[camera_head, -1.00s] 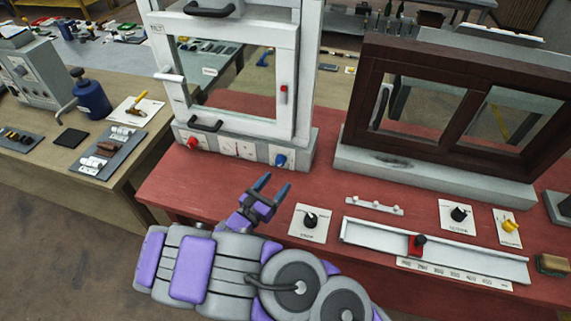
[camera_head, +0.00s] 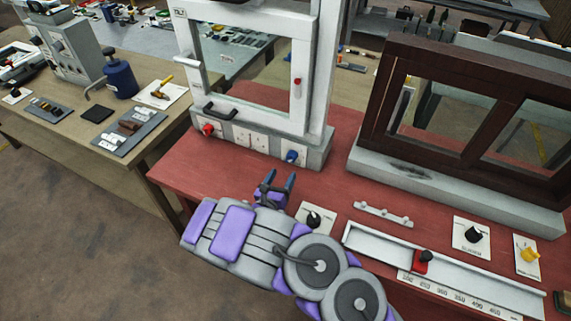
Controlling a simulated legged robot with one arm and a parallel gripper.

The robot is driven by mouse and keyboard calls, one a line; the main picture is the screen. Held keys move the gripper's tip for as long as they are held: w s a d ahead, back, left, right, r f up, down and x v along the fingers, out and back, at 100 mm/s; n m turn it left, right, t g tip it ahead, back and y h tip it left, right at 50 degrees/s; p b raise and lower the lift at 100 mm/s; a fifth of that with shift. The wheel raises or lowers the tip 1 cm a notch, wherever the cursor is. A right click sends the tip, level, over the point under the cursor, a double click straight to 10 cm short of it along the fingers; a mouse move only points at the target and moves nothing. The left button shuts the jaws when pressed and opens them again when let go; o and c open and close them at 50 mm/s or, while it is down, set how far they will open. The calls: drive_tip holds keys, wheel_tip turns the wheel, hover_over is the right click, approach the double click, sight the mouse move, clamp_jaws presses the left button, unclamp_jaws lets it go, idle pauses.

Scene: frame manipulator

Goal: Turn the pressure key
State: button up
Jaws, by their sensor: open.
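No readable label shows which control is the pressure key. A black knob on a white plate (camera_head: 314,218) sits on the red bench, just right of and below my gripper. A red knob (camera_head: 208,129) and a blue knob (camera_head: 291,156) are on the base of the white frame. Another black knob (camera_head: 473,234) and a yellow knob (camera_head: 529,254) stand on white plates at the right. My gripper (camera_head: 279,183) is open and empty over the bench, in front of the blue knob and apart from it. My forearm partly hides the near plate.
The white window frame (camera_head: 318,70) and the dark brown frame (camera_head: 377,95) stand behind my gripper. A rail with a red slider (camera_head: 422,261) and a small white bar (camera_head: 384,214) lie right. A beige table (camera_head: 60,125) with tools is at left.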

sight(289, 161)
drive_tip(key=w+d, duration=0.3)
drive_tip(key=shift+w+d+r+b, duration=0.1)
drive_tip(key=shift+w+d+b, duration=0.1)
drive_tip(key=shift+b, duration=0.1)
drive_tip(key=shift+w+a+r+b, duration=0.15)
drive_tip(key=shift+w+a, duration=0.4)
drive_tip(key=shift+a, duration=0.1)
drive_tip(key=shift+w+a+r+b, duration=0.15)
drive_tip(key=shift+w+a, duration=0.35)
drive_tip(key=shift+a, duration=0.1)
drive_tip(key=shift+w+a+r, duration=0.15)
drive_tip(key=shift+a, duration=0.15)
drive_tip(key=shift+w+d+f, duration=0.25)
drive_tip(key=shift+w+f, duration=0.5)
drive_tip(key=shift+w, duration=0.25)
drive_tip(key=shift+s+d+r, duration=0.1)
drive_tip(key=shift+d+r, duration=0.25)
drive_tip(key=shift+d, duration=0.7)
drive_tip(key=shift+c, duration=1.4)
drive_tip(key=shift+s+a+f, duration=0.1)
drive_tip(key=shift+a+f, duration=0.05)
drive_tip(key=shift+a, duration=0.65)
drive_tip(key=c, duration=0.5)
drive_tip(key=shift+d, duration=0.3)
drive_tip(key=shift+c, duration=1.3)
